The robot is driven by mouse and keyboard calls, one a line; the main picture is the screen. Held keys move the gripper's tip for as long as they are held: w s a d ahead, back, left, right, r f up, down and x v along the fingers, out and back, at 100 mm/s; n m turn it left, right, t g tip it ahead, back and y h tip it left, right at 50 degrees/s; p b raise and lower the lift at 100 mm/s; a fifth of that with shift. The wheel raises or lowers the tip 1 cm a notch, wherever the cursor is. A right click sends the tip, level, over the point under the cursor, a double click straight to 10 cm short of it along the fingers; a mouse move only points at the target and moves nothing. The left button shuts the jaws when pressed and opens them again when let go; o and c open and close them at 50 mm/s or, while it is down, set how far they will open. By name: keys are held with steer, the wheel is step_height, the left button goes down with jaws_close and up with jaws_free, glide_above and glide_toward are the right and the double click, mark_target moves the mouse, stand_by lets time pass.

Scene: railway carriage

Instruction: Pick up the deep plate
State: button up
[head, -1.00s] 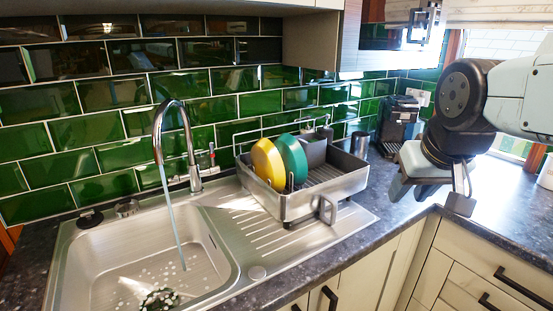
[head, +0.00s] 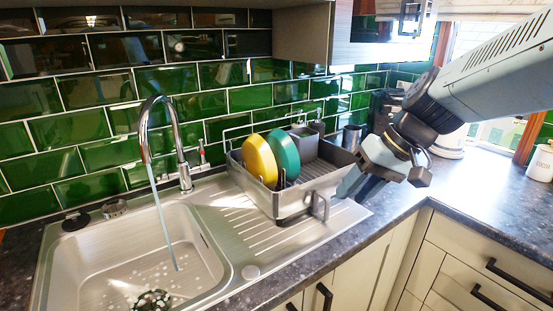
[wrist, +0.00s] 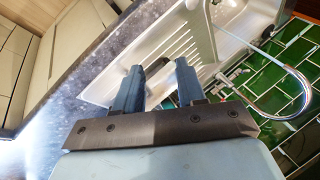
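A yellow plate (head: 259,160) and a green plate (head: 285,155) stand on edge, side by side, in the grey dish rack (head: 296,205) on the drainer. I cannot tell which of them is the deep plate. My gripper (head: 346,189) is at the right side of the rack, pointing down and left, apart from both plates. In the wrist view its two fingers (wrist: 158,70) are spread with a gap between them, and no plate is between them.
The tap (head: 176,130) runs water into the sink (head: 120,260) at left. A grey cutlery holder (head: 304,143) stands in the rack behind the plates. The dark worktop (head: 480,195) at right is largely clear.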

steer(key=w+a+y, duration=0.4)
steer(key=w, duration=0.1)
steer(key=t+y, duration=0.6)
steer(key=t, duration=0.1)
glide_toward(277, 135)
steer(key=shift+m, duration=0.3)
steer(key=shift+w+x, duration=0.25)
steer(key=shift+x, duration=3.65)
steer(key=shift+d+f, duration=0.1)
steer(key=shift+d, duration=0.05)
steer(key=shift+c, duration=0.3)
jaws_close()
